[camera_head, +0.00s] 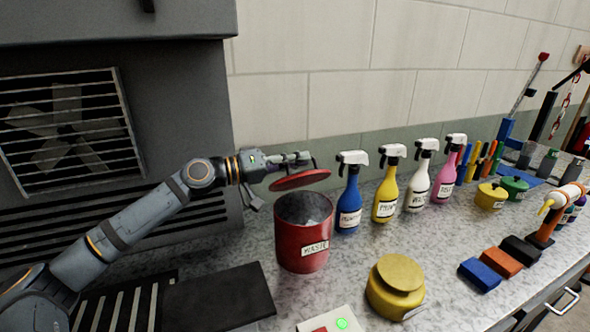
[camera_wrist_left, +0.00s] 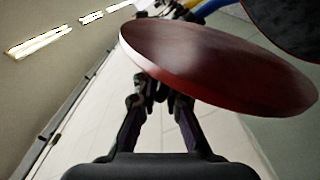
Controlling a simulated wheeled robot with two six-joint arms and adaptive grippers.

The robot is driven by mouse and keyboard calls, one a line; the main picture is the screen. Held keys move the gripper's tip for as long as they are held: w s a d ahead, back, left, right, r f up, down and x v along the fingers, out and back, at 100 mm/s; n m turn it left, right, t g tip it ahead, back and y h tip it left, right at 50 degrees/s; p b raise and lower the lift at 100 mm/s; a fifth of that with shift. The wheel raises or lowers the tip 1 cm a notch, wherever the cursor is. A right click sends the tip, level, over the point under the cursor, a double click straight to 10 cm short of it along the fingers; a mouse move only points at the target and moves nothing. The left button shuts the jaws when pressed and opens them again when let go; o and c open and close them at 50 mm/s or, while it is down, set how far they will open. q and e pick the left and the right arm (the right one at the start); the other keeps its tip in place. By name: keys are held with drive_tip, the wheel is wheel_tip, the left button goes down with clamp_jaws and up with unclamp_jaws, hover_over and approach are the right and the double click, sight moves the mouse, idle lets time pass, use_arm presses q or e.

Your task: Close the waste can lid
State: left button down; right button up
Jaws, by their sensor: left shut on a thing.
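The red waste can (camera_head: 302,232) stands upright on the speckled counter with a white label reading WASTE. Its top is open and its grey inside shows. The round red lid (camera_head: 300,180) is held tilted just above the can's mouth, apart from most of the rim. My left gripper (camera_head: 300,158) is shut on the lid, at its upper side. In the left wrist view the lid (camera_wrist_left: 220,62) fills the upper right, in front of the fingers of my left gripper (camera_wrist_left: 160,85), so their grip is partly hidden. My right gripper is in neither view.
Blue (camera_head: 349,198), yellow (camera_head: 387,192), white and pink spray bottles stand right of the can. A yellow lidded jar (camera_head: 396,287) is in front. A dark mat (camera_head: 220,297) lies at front left. Coloured blocks (camera_head: 500,262) lie farther right.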

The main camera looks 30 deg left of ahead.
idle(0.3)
use_arm(q)
drive_tip(key=c, duration=1.4)
unclamp_jaws()
drive_tip(key=shift+c, duration=0.2)
